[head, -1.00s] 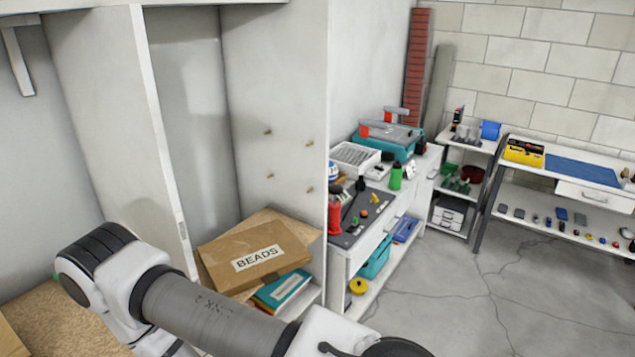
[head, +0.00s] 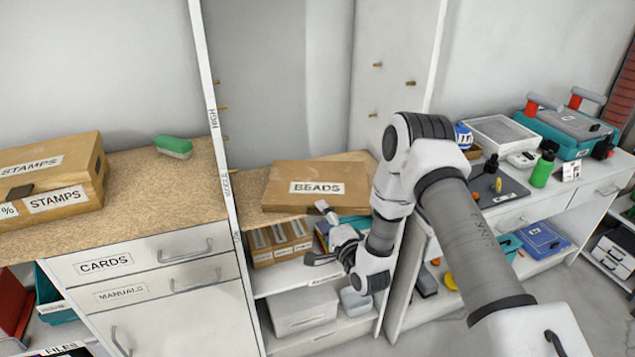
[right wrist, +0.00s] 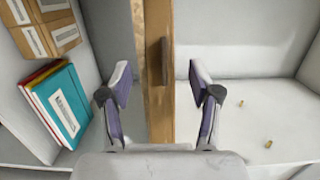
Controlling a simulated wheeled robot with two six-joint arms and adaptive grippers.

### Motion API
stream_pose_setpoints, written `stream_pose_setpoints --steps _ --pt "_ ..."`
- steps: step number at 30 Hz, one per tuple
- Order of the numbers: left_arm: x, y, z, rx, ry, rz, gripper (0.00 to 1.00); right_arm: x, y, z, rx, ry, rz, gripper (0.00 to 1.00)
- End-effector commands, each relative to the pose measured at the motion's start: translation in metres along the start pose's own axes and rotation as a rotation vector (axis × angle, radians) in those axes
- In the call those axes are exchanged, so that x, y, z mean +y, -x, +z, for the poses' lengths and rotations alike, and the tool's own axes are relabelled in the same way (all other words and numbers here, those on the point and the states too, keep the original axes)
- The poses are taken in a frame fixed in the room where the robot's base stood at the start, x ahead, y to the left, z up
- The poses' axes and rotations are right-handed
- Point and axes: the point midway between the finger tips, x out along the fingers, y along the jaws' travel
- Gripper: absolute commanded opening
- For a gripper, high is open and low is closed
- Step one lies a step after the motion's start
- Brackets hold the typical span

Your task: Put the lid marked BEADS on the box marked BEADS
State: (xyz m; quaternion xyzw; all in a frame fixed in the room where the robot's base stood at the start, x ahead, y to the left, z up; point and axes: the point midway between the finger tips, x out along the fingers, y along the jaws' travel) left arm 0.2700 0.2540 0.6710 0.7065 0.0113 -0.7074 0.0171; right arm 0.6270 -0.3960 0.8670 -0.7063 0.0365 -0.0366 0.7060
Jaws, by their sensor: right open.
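A flat brown cardboard piece (head: 285,199) with a white BEADS label lies on the chipboard shelf in the middle bay in the head view. It looks like the lid. No separate box marked BEADS can be made out. My right gripper (head: 317,233) is open and empty just in front of the shelf edge, below and in front of the lid. In the right wrist view a cardboard edge (right wrist: 158,110) with a dark tab (right wrist: 164,62) shows between the spread fingers (right wrist: 161,85); contact cannot be seen. My left gripper is out of view.
A divider post (head: 222,150) stands left; pegs (head: 410,83) stick out of the right wall.

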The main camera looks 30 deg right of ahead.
Motion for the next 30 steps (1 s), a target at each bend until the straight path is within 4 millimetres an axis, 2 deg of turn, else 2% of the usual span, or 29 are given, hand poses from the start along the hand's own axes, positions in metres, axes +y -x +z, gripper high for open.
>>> stream_pose_setpoints --steps 3,9,10,12,15,25,30 --pt "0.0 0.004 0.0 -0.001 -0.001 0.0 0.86 -0.001 -0.015 0.0 -0.001 0.001 -0.001 0.62" --pt "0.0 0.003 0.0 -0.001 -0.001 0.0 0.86 0.001 -0.017 0.0 0.0 0.0 0.002 0.62" --pt "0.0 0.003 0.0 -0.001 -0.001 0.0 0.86 0.001 -0.017 0.0 0.0 0.0 0.002 0.55" --pt "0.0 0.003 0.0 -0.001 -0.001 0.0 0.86 0.001 -0.016 0.0 0.0 0.0 0.002 0.31" --pt "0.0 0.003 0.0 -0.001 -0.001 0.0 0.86 0.001 -0.016 0.0 0.0 0.0 0.002 0.0" --pt "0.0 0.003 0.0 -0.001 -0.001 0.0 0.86 -0.001 -0.016 0.0 0.0 0.0 0.002 0.0" --pt "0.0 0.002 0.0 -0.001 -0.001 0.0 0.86 -0.017 -0.017 0.0 0.001 -0.001 -0.001 0.0"
